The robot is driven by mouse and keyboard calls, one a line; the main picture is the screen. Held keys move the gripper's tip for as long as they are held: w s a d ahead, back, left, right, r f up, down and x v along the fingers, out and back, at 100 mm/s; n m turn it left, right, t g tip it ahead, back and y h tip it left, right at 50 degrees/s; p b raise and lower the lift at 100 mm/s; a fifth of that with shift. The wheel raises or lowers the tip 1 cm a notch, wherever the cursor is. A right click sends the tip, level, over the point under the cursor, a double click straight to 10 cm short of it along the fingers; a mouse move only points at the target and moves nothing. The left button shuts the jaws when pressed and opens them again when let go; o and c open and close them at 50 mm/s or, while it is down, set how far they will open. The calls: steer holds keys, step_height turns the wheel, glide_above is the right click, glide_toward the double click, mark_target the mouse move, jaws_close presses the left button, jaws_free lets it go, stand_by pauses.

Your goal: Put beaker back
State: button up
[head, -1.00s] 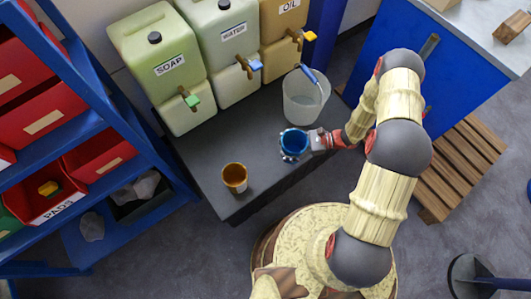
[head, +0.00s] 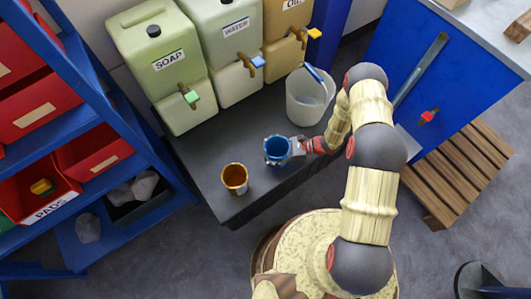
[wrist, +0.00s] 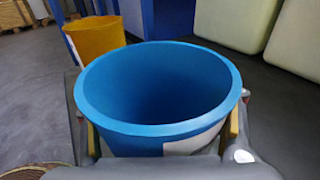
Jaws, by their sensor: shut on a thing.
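A blue beaker (head: 277,150) is at the dark bench's front half in the head view, left of the white bucket. It fills the middle of the wrist view (wrist: 160,135), upright, and looks empty inside. My gripper (head: 293,148) is shut on it from the right, with a finger on each side of its wall in the wrist view. I cannot tell whether its base touches the bench. An orange-yellow beaker (head: 234,179) stands upright near the bench's front left corner; it also shows beyond the blue one in the wrist view (wrist: 95,40).
The dark bench (head: 206,165) carries dispensers marked soap (head: 170,75), water (head: 235,50) and oil (head: 285,35) along its back. A white bucket (head: 303,108) with a blue-handled tool stands at right. A blue rack (head: 110,125) with red bins is at left.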

steer(key=shift+r, duration=0.1)
steer(key=o, duration=2.1)
steer(key=shift+o, duration=0.6)
